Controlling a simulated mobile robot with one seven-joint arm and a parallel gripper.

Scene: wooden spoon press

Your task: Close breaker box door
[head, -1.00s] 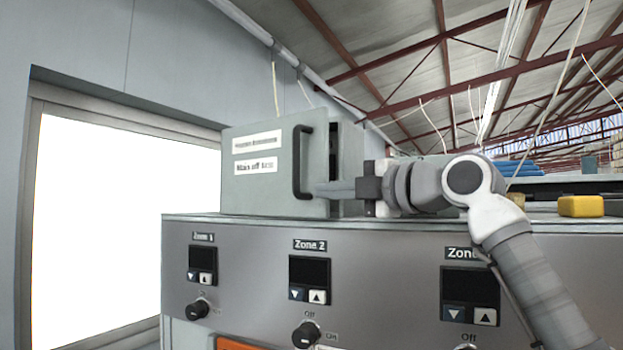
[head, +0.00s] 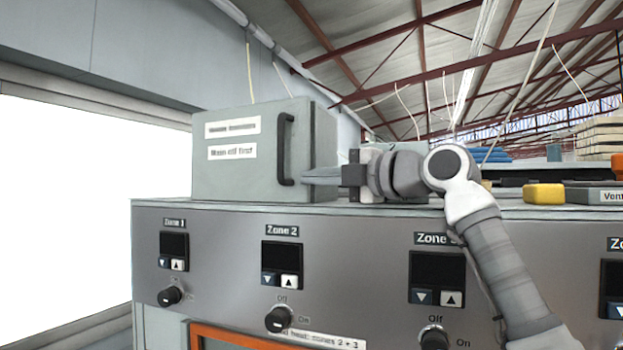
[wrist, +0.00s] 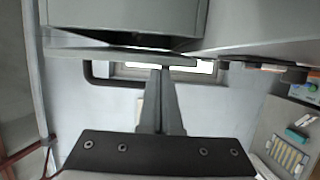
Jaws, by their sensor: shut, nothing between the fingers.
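The grey breaker box (head: 324,140) stands on top of the control cabinet. Its door (head: 235,178) carries two white labels and a black bar handle (head: 284,150) near its right edge. In the head view the door looks almost flush with the box. The wrist view shows the door (wrist: 120,55) edge-on, with a narrow dark gap to the box body (wrist: 125,15). My gripper (head: 309,177) is shut and empty, low at the door's right edge, right of the handle. In the wrist view its fingertips (wrist: 160,72) overlap the door's edge; contact is unclear.
The cabinet front (head: 350,250) below has zone displays and knobs. A yellow block (head: 544,194) lies on the top at right, beyond my arm. A bright window (head: 60,220) is at left. Open space lies above the box.

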